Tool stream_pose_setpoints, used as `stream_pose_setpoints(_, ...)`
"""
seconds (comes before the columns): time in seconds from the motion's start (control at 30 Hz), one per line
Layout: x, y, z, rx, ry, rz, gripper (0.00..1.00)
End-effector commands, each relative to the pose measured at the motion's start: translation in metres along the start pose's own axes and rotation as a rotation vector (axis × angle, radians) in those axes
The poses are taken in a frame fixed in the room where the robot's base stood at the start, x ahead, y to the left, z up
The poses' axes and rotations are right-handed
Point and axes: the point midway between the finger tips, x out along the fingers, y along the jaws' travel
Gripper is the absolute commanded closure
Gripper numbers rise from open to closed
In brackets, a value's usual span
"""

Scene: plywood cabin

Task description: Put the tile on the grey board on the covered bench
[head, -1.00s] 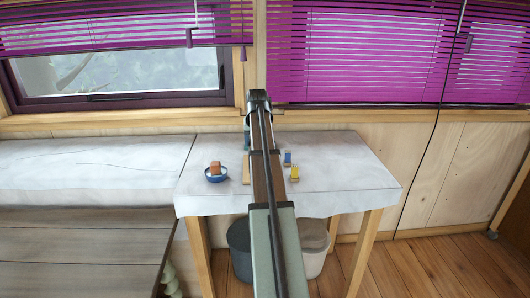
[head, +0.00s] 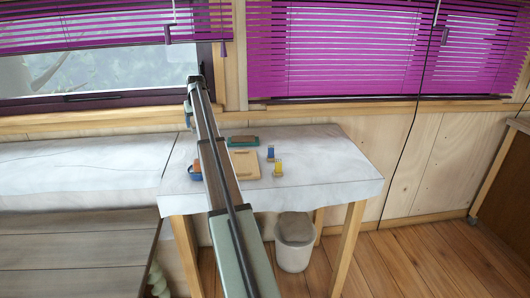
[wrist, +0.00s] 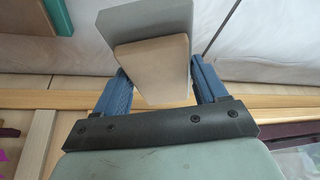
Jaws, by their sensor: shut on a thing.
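My gripper (wrist: 160,76) is shut on a flat tan piece, which I take for the tile (wrist: 153,70). In the head view my gripper (head: 193,84) is raised in front of the window, above the back left of the white-covered bench (head: 325,165), and the tile cannot be made out there. A grey slab (wrist: 140,20) shows against the tan piece in the wrist view. I cannot tell whether it is part of the held piece or the grey board beyond it. No grey board can be picked out on the bench in the head view.
On the cover are a teal holder with a brown block (head: 243,141), a pale wooden board (head: 246,164), small blue (head: 270,153) and yellow (head: 278,168) pieces, and a blue bowl (head: 194,173) partly behind my arm. The bench's right side is clear.

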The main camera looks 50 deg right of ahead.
Motion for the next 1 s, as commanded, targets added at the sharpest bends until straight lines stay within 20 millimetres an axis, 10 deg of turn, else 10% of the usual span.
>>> stream_pose_setpoints(1.0,0.092,0.000,0.040,-0.031,0.000,-0.013,0.68)
